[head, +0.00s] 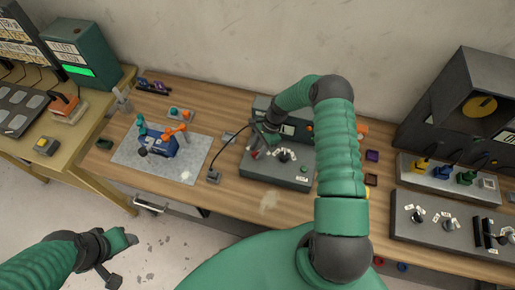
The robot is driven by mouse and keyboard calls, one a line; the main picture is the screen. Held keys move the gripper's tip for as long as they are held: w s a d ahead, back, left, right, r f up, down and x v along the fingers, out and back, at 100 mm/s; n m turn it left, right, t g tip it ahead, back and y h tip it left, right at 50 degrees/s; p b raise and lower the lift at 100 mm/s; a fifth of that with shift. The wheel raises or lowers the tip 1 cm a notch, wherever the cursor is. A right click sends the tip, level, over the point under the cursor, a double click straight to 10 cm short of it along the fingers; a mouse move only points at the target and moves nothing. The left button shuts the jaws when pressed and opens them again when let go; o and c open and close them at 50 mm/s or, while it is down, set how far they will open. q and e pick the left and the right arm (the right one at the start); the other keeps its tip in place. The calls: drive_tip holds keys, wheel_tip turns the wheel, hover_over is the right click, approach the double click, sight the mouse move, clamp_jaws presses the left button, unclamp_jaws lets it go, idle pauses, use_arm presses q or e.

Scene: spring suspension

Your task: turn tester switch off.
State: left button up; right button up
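The tester (262,179) is a grey box with a sloped panel on the wooden bench, near the middle of the head view. Its panel carries a dark knob with white marks (285,156), a small green button (304,169) and a small red part (254,155), perhaps the switch. My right gripper (262,143) reaches over the left part of the panel, close to the red part. Its fingers are small and dark, so contact and opening are unclear. My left gripper (122,262) hangs at the lower left over the floor, away from the tester; its opening is unclear.
A blue device with orange clamps (163,144) sits on a grey mat (130,165) left of the tester. A black cable runs beside the tester to a small box (213,175). Control panels (450,222) stand at the right. My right arm hides part of the bench.

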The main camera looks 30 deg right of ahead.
drive_tip(key=shift+c, duration=0.2)
drive_tip(key=shift+d, duration=0.1)
drive_tip(key=shift+c, duration=1)
clamp_jaws()
